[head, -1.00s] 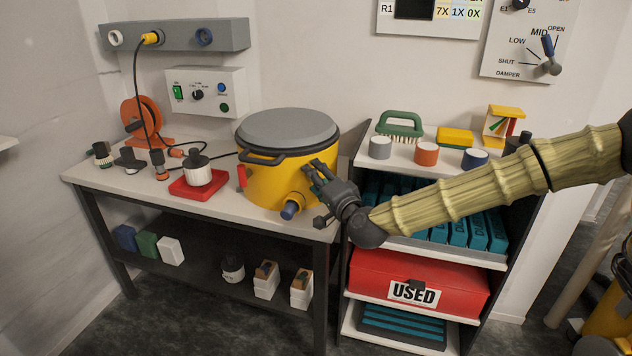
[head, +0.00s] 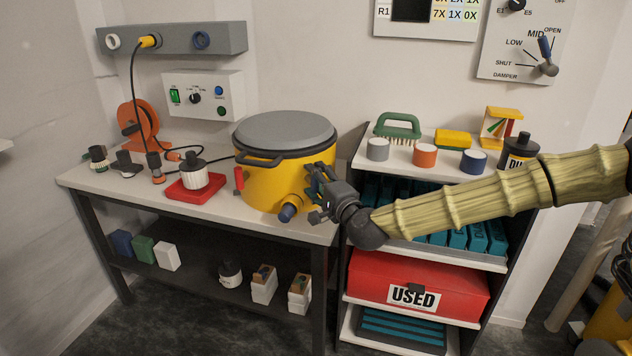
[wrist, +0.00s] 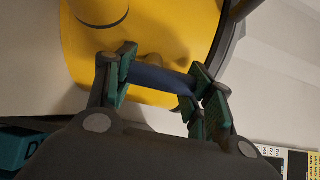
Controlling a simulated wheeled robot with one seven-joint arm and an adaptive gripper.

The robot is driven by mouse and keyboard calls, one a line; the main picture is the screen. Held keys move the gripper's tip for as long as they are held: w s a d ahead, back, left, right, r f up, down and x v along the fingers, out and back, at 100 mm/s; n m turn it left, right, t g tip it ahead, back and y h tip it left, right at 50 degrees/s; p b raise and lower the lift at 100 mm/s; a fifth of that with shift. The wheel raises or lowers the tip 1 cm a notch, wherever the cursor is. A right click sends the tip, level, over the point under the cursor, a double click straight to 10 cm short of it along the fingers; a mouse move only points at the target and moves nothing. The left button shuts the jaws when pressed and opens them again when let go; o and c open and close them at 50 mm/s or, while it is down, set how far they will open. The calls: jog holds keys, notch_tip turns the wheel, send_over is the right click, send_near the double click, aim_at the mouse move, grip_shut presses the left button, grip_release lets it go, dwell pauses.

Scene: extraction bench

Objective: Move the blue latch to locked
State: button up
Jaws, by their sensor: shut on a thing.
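The yellow drum (head: 262,188) with a grey lid (head: 285,131) stands on the bench. My gripper (head: 317,180) is at its right front side, with the fingers against the drum in the head view. In the wrist view my gripper (wrist: 158,83) is shut on the blue latch (wrist: 160,79), a dark blue bar running between the two green finger pads. The latch's ends are partly covered by the pads. Its base and lock markings cannot be made out.
A red handle (head: 239,180) is on the drum's left side. A white-bodied bottle (head: 195,174) stands on a red tray (head: 183,193) to the left. A shelf with a red USED box (head: 370,273) stands close on the right, below my arm.

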jog(key=o, duration=1)
jog(key=shift+o, duration=0.2)
jog(key=v, duration=1.2)
